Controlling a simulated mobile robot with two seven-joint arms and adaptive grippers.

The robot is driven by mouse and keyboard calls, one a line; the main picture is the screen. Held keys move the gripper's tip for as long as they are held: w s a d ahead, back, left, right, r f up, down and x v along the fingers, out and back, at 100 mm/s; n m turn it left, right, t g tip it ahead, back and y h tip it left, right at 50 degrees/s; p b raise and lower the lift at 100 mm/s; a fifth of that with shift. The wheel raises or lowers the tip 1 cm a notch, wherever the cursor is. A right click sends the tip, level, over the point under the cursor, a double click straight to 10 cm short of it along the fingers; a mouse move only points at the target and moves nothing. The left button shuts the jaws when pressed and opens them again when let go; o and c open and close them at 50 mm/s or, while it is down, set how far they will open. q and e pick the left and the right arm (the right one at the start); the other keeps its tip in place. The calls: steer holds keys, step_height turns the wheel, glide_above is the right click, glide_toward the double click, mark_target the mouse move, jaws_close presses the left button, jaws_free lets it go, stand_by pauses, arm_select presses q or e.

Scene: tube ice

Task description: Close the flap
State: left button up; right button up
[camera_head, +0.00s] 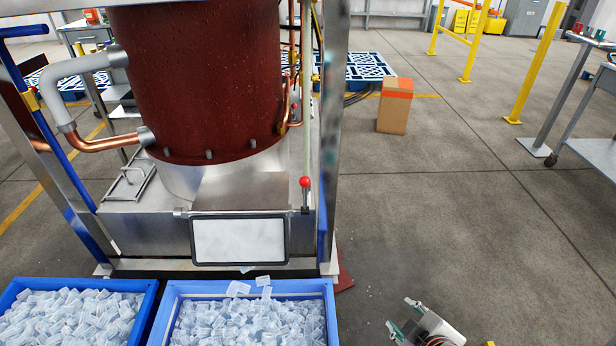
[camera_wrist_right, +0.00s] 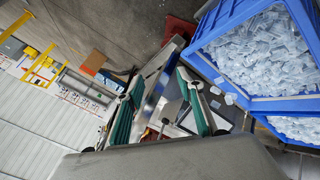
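My right gripper (camera_head: 402,314) is low at the right in the head view, apart from the flap and over the floor. Its two fingers with teal pads are spread with nothing between them in the right wrist view (camera_wrist_right: 160,100). The flap shows partly behind a finger there. My left gripper is out of view.
Two blue crates of ice, left (camera_head: 150,290) and right (camera_head: 325,290), stand before the machine. A steel post (camera_head: 333,130) rises right of the chute. A cardboard box (camera_head: 394,110) stands farther back.

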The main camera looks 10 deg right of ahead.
steer(key=w+a+r+t+p, duration=0.1)
steer(key=w+a+r, duration=0.1)
steer(key=w, duration=0.2)
steer(key=n+t+y, duration=0.2)
steer(key=t+y, duration=0.2)
steer(key=y, duration=0.5)
glide_toward(309, 184)
steer(key=s+a+f, duration=0.3)
steer(key=a+f, duration=0.2)
steer(key=f, duration=0.3)
steer(key=w+d+r+y, duration=0.1)
steer(key=w+r, duration=0.1)
steer(key=w+d+r, duration=0.1)
steer(key=w+r, duration=0.1)
steer(key=w, duration=0.1)
steer(key=w+d+r+t+y, duration=0.1)
steer(key=w+r, duration=0.1)
steer(key=shift+w+d+y, duration=0.2)
steer(key=shift+y, duration=0.1)
steer(key=x, duration=0.6)
steer(key=shift+w+a+b, duration=0.25)
steer(key=shift+w+b, duration=0.05)
steer(key=shift+w, duration=0.05)
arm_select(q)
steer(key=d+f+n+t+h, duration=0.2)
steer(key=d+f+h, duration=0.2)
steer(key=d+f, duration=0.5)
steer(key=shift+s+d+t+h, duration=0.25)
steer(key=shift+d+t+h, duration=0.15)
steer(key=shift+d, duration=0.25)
